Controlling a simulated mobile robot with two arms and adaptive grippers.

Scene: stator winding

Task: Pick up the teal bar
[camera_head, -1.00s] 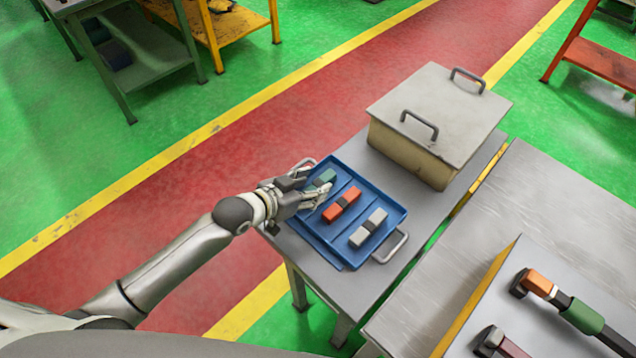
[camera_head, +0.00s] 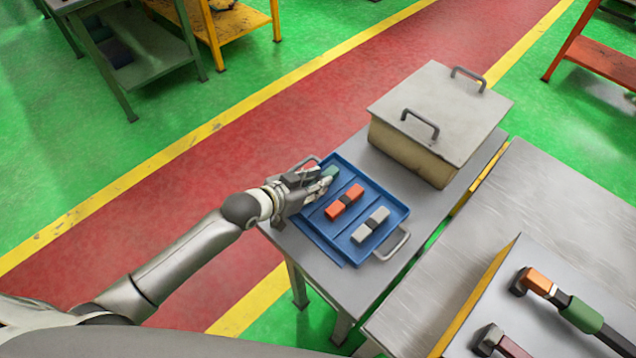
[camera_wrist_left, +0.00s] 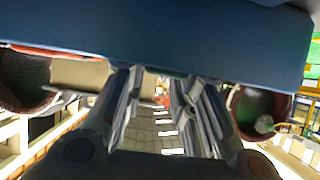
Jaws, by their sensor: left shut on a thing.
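The teal bar (camera_head: 331,171) shows in the head view at the far left compartment of the blue tray, partly hidden by my fingers. My left gripper (camera_head: 322,182) is shut on it, reaching in over the tray's left side. I cannot tell for sure whether the bar is clear of the tray floor. In the left wrist view my fingers (camera_wrist_left: 163,105) show in the middle, but I cannot make out the bar. My right gripper is not in view.
The blue tray (camera_head: 322,249) also holds an orange bar (camera_head: 345,201) and a grey bar (camera_head: 371,225). It stands on a grey table (camera_head: 395,277). A lidded box (camera_head: 438,115) with handles stands behind it. Another bench (camera_head: 420,318) is at the right front.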

